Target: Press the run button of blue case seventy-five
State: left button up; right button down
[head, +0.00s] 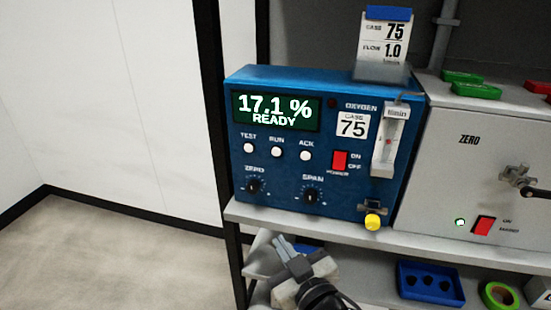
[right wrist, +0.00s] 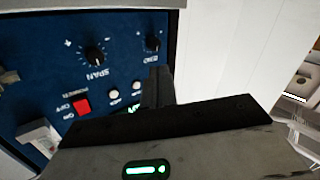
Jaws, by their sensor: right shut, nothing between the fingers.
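The blue case (head: 315,180) marked 75 stands on the shelf in the head view. Its display (head: 276,111) reads 17.1 % READY. The white run button (head: 277,152) sits between the test button (head: 249,148) and the ack button (head: 305,155). My right gripper (head: 283,241) is shut and empty, in front of the shelf edge and below the buttons in the picture. In the right wrist view the blue panel (right wrist: 40,65) appears upside down, and the shut fingers (right wrist: 157,85) hide part of the button row. My left gripper is not in view.
The case carries a red power switch (head: 340,160), two black knobs, a flow meter (head: 388,140) and a yellow knob (head: 373,221). A grey unit (head: 470,165) marked ZERO stands close on its right. A blue tray (head: 431,271) lies on the lower shelf. The floor at left is clear.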

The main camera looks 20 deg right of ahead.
aim_at(276, 152)
jog(key=w+a+r+n+t, duration=0.1)
jog(key=w+r+t, duration=0.1)
jog(key=r, duration=0.3)
jog(key=w+a+r+n+t+y+b, duration=0.1)
jog(key=w+r+n+t, duration=0.1)
jog(key=r, duration=0.3)
jog(key=shift+w+y, duration=0.3)
jog(key=shift+w, duration=0.45)
jog(key=shift+w, duration=0.1)
jog(key=shift+w+d, duration=0.8)
jog(key=shift+w, duration=0.4)
jog(key=shift+w+d, duration=0.8)
jog(key=shift+w, duration=0.35)
jog(key=shift+w+d, duration=0.8)
jog(key=shift+w, duration=0.4)
jog(key=shift+w, duration=0.1)
jog(key=shift+w+d, duration=0.25)
